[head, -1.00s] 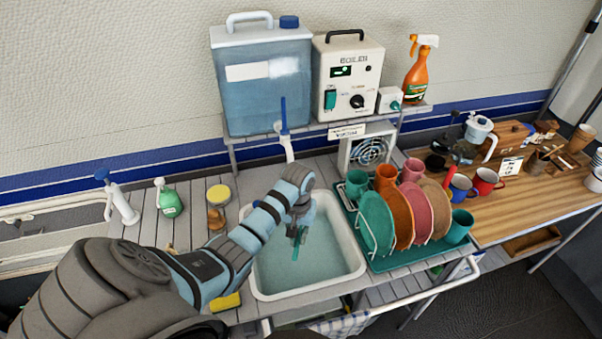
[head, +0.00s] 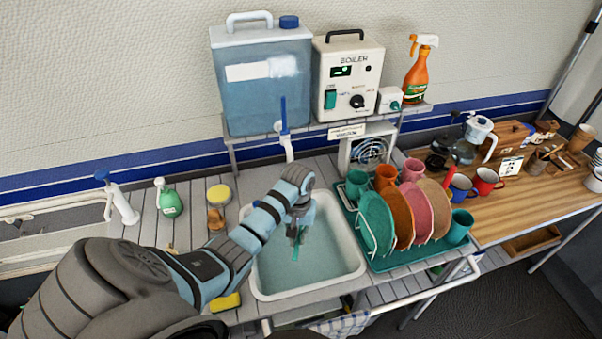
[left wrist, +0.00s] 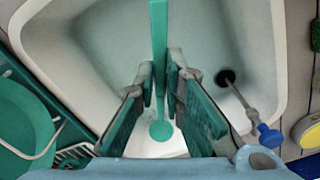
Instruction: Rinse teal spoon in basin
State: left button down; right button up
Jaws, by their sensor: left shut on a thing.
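My left gripper (head: 295,232) is over the white basin (head: 352,240), pointing down. It is shut on the teal spoon (head: 295,254), which hangs below the fingers over the water. I cannot tell how much of the spoon is under the water. In the left wrist view the teal spoon (left wrist: 159,35) runs between the fingers of the left gripper (left wrist: 160,75), with a round end near the palm. The white basin (left wrist: 283,45) surrounds it there. My right gripper is not in view.
A tap with a blue lever (head: 284,125) stands behind the basin under a blue water tank (head: 265,90). A teal dish rack (head: 395,264) with plates and cups is close on the right. A soap bottle (head: 169,200) and a yellow sponge (head: 226,302) are on the left.

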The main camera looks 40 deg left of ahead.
aim_at(298, 240)
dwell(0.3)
pick_arm(q)
jog(key=shift+r, duration=2)
